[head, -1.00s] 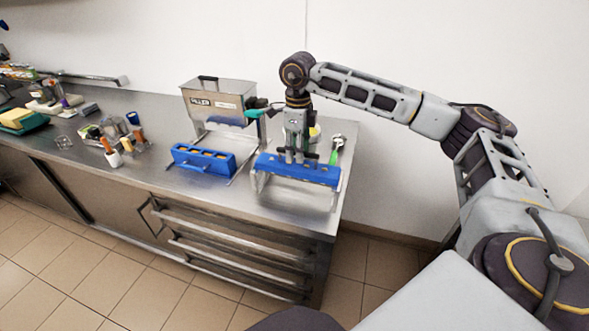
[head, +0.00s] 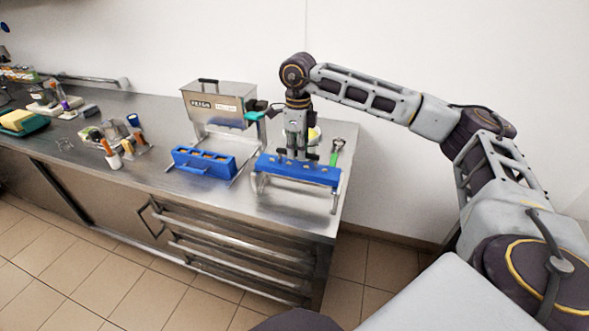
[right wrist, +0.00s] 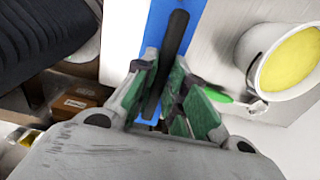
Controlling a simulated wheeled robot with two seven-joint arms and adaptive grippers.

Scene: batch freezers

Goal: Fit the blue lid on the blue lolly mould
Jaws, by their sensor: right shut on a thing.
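The blue lid (head: 325,176) is a long flat bar with small openings, level over a metal wire stand at the counter's right end. My right gripper (head: 299,156) points down at its middle and is shut on its dark handle (right wrist: 172,45), which shows between the green finger pads in the right wrist view. I cannot tell whether the lid rests on the stand or hangs just above it. The blue lolly mould (head: 205,168), with a row of openings on top, sits on the counter to the left, apart from the lid. My left gripper is not in view.
A steel hopper (head: 212,103) stands behind the mould. A yellow-filled white tub (right wrist: 285,62) and a green-handled tool (head: 335,152) are behind and right of my gripper. Cups and small tools (head: 112,158) stand further left. The counter between mould and stand is narrow.

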